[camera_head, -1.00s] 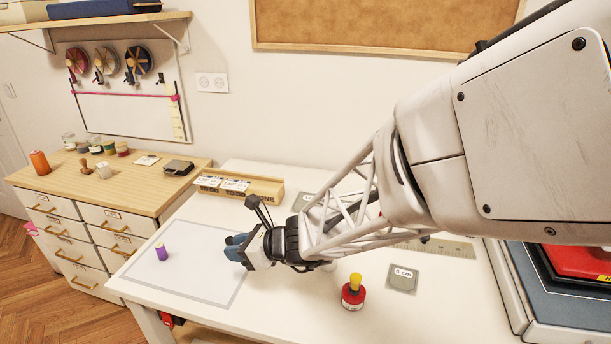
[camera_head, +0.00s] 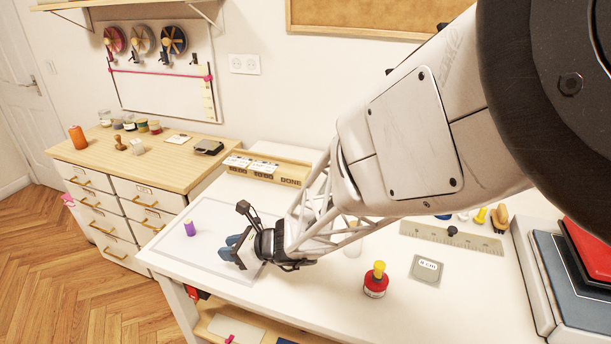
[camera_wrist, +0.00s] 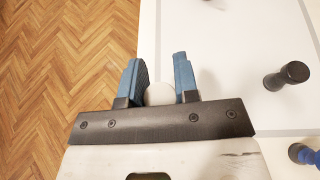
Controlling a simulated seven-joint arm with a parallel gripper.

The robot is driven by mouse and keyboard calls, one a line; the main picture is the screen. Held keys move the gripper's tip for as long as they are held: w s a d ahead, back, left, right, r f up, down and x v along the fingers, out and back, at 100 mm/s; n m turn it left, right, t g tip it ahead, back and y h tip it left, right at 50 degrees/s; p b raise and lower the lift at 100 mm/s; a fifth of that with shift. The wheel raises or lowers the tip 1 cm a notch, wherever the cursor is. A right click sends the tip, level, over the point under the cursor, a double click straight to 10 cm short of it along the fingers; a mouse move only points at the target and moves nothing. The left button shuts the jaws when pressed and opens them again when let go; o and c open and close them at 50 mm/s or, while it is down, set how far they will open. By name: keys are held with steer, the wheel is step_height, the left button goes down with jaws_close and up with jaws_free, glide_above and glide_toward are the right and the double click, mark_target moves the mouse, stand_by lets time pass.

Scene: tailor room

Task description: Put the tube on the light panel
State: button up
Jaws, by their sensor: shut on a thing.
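The light panel (camera_head: 205,262) is a flat white sheet with a grey border on the left part of the white table. It also shows in the wrist view (camera_wrist: 235,50). My gripper (camera_head: 230,252) is over its right part, with blue fingers pointing left. In the wrist view my gripper (camera_wrist: 160,82) is shut on a pale round-ended thing (camera_wrist: 160,94), apparently the tube. Most of it is hidden behind the gripper body, and the head view does not show it. I cannot tell its height above the panel.
A purple spool (camera_head: 190,229) stands on the panel, left of my gripper. A red bottle with yellow cap (camera_head: 376,280) and a grey card (camera_head: 427,269) are to the right. A wooden rack (camera_head: 268,169) stands behind. The table's front edge is close to the gripper.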

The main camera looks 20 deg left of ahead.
steer(key=shift+w+a, duration=0.1)
steer(key=w+a, duration=0.3)
steer(key=a, duration=0.1)
steer(key=w+a+f, duration=0.1)
steer(key=w+a, duration=0.2)
steer(key=a, duration=0.1)
steer(key=w+a, duration=0.3)
steer(key=a, duration=0.1)
steer(key=shift+w+a+f, duration=0.2)
steer(key=shift+w+f, duration=0.05)
steer(key=shift+w, duration=0.1)
stand_by(0.4)
steer(key=shift+f, duration=1.75)
steer(key=shift+f, duration=0.1)
steer(key=o, duration=0.9)
steer(key=v, duration=1.2)
